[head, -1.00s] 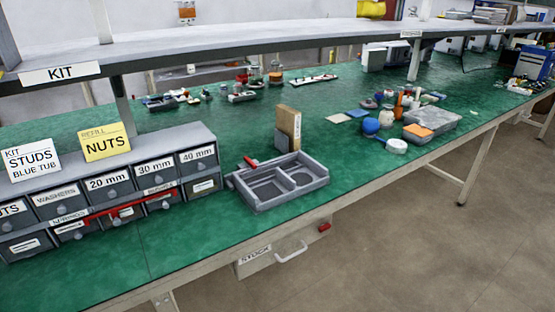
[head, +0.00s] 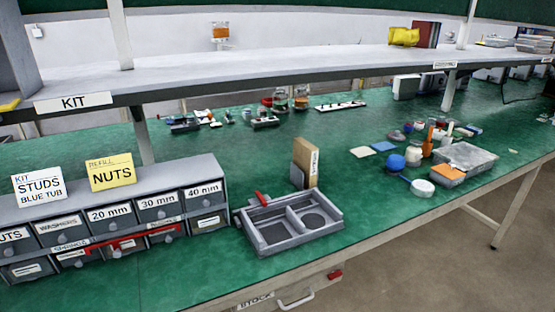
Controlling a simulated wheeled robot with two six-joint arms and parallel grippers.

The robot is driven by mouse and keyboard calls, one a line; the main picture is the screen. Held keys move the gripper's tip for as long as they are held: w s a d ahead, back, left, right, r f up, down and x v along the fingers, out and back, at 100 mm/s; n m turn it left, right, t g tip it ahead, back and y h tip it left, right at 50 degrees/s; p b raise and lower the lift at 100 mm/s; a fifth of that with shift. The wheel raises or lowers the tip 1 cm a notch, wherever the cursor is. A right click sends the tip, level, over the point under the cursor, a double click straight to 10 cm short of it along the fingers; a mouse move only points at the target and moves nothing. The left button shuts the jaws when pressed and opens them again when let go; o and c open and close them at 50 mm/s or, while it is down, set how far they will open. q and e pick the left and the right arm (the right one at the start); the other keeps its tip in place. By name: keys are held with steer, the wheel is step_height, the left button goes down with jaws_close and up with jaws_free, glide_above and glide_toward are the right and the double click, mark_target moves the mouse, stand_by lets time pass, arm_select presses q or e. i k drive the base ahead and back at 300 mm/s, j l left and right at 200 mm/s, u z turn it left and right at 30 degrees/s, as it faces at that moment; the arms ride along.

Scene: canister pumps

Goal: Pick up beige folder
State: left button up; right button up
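A beige folder (head: 306,158) stands upright on the green bench, with a white label on its right-facing edge. It is just behind a grey two-compartment tray (head: 290,223), whose near parts do not hide it. A grey piece (head: 297,177) stands against the folder's lower left side. Neither of my grippers shows in the head view.
A grey drawer unit (head: 190,172) with labelled drawers stands left of the tray. A shelf (head: 220,75) runs above the bench. Bottles, a blue lid (head: 396,161) and a clear box (head: 470,156) sit to the right. Green bench top around the folder's right side is bare.

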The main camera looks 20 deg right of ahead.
mark_target(305, 155)
steer(key=i+l+u, duration=0.2)
steer(key=l, duration=0.6)
steer(key=i+l+u, duration=0.15)
steer(key=l, duration=0.65)
steer(key=l+u, duration=0.2)
steer(key=l, duration=0.6)
